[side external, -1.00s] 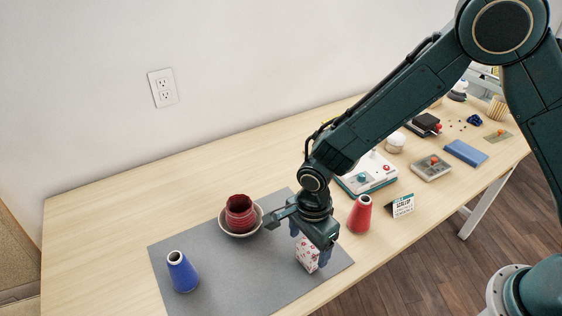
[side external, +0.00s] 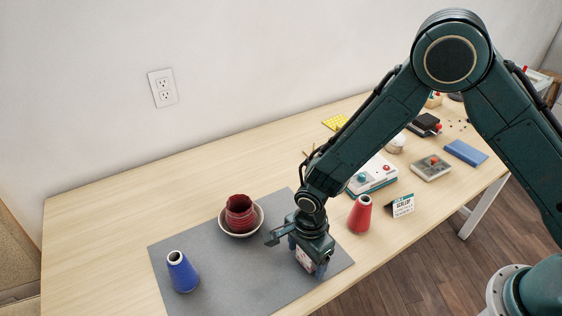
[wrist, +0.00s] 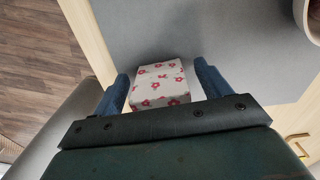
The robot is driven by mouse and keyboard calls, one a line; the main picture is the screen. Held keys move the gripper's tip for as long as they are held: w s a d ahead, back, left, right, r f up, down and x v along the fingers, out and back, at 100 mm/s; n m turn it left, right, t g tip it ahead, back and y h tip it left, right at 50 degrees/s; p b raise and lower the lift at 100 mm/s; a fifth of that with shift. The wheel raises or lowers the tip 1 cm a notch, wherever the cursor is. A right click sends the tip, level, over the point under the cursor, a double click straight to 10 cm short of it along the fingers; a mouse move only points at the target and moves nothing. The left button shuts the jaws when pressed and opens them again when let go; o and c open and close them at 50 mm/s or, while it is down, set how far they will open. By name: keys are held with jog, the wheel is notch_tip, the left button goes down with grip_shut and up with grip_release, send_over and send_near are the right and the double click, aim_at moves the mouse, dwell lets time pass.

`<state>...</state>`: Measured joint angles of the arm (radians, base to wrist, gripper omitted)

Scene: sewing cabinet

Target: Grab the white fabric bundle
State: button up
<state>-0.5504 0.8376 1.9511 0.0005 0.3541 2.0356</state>
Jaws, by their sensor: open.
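The white fabric bundle (wrist: 160,84) has a red flower print and lies on the grey mat (side external: 215,275). In the wrist view it sits between the two blue fingers of my gripper (wrist: 162,88), with a small gap showing on each side. In the side view my gripper (side external: 308,262) is low over the mat and hides most of the bundle (side external: 303,259). My gripper is open.
A bowl (side external: 241,232) holding a dark red ribbed item (side external: 240,212) stands left of my gripper. A blue cone (side external: 181,271) stands on the mat. A red cone (side external: 360,214) and a small sign (side external: 403,205) stand to the right.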

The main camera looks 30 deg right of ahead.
dwell(0.4)
jog(key=c, duration=1)
jog(key=shift+r, duration=0.1)
jog(key=shift+c, duration=0.2)
notch_tip(320, 180, up, 20)
dwell(0.5)
